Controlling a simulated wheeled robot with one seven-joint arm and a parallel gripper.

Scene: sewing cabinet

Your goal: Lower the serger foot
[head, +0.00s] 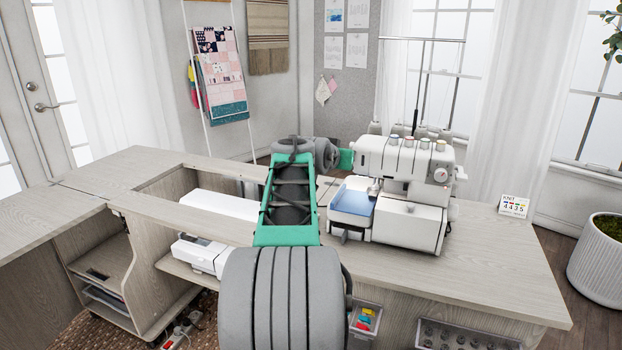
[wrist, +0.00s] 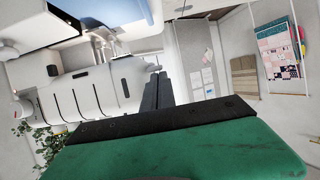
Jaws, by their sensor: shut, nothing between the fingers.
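The white serger (head: 405,185) stands on the right part of the cabinet top, with a light-blue plate (head: 352,200) at its left front. Its foot area (head: 374,187) is small, and I cannot tell whether the foot is up or down. My gripper is at the serger's left rear side in the head view, where only its green body shows and its fingers are hidden. In the wrist view the dark fingers of my gripper (wrist: 157,85) are together and empty, close beside the serger body (wrist: 90,95). I cannot tell if they touch it.
Thread cones (head: 420,131) and a thread stand are behind the serger. A small card (head: 513,206) stands to its right. The cabinet top (head: 470,265) in front is clear. A white machine (head: 200,252) sits on a lower shelf at left.

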